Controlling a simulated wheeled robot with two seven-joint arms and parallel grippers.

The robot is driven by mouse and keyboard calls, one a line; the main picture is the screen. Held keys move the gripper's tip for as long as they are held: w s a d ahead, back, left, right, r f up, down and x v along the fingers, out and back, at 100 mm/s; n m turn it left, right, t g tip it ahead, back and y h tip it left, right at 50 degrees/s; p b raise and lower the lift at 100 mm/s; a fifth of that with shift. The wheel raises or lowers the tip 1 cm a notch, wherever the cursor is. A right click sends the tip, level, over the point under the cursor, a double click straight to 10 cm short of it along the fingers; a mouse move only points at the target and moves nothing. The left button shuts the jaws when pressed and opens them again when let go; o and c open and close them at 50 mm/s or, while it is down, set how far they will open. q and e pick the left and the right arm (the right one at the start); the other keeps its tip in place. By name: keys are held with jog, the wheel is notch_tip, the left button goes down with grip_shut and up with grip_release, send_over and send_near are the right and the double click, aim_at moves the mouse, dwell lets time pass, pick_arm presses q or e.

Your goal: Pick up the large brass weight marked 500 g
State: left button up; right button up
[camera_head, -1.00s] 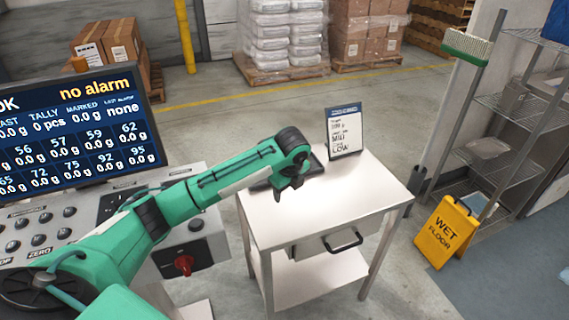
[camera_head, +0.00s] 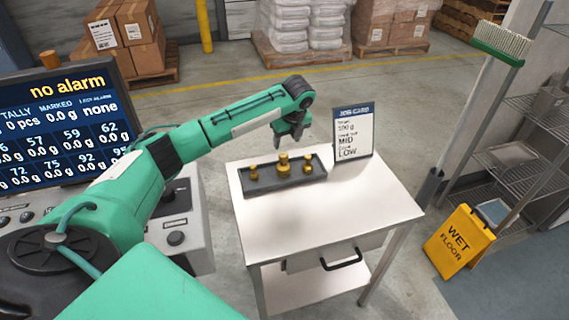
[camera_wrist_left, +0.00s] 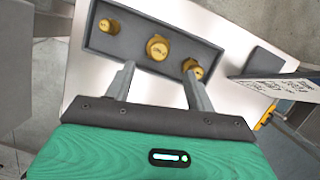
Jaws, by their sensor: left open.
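My right gripper is out of view.
A job card (camera_head: 353,133) stands upright on the table, right of the tray, close to my left gripper. A console with a display (camera_head: 70,125) is at the left. The table's front is clear. A yellow wet-floor sign (camera_head: 459,243) stands on the floor at the right.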

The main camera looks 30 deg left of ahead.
aim_at(284, 155)
pick_arm(q)
jog(key=x, duration=0.3)
jog(key=shift+w+f, duration=0.1)
jog(key=shift+w, duration=0.1)
jog(key=shift+p+x, duration=0.55)
jog(key=shift+x, duration=0.3)
jog(key=x, duration=0.1)
jog(key=p+x, duration=0.1)
jog(key=x, duration=0.1)
jog(key=shift+s+a+f, duration=0.1)
jog(key=shift+s+f, duration=0.15)
jog(key=shift+f, duration=0.45)
jog(key=c, duration=1.2)
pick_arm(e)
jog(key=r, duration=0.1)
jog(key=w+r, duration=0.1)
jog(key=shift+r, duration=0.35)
pick_arm(q)
jog(key=shift+w, duration=0.1)
